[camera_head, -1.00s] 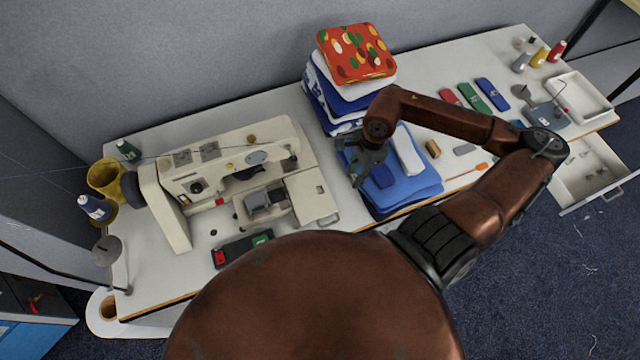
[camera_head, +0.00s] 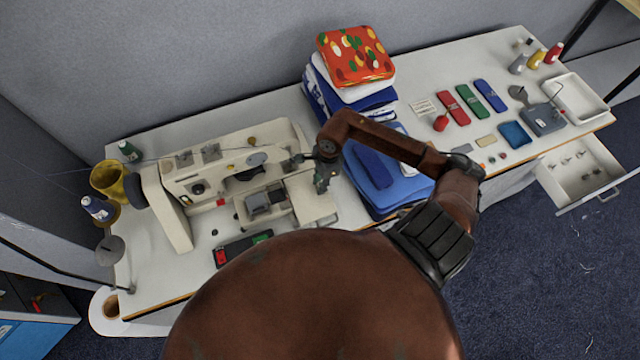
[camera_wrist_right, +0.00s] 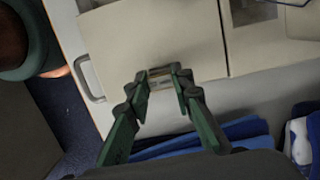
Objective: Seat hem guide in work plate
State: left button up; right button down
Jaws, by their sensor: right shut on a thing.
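My right gripper (camera_head: 321,188) is over the right end of the cream sewing machine (camera_head: 235,180), beside the flat cream plate (camera_head: 312,208) at its bed. In the right wrist view my gripper (camera_wrist_right: 160,75) is shut on a small, pale, metal-like piece (camera_wrist_right: 160,80), probably the hem guide; the fingers cover most of it. Below it in that view lies a cream plate surface (camera_wrist_right: 150,40) with a seam at its right. I cannot tell whether the piece touches the plate. My left gripper is not in view.
Folded blue cloths (camera_head: 385,180) lie right of the gripper, with a taller cloth stack (camera_head: 355,65) behind. An open drawer (camera_head: 580,170) juts out at the right. Several small items lie on the table's right half.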

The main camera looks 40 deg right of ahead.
jog(key=shift+f, duration=0.55)
jog(key=shift+f, duration=0.1)
jog(key=shift+f, duration=0.15)
jog(key=c, duration=1.7)
grip_release()
jog(key=shift+r, duration=0.2)
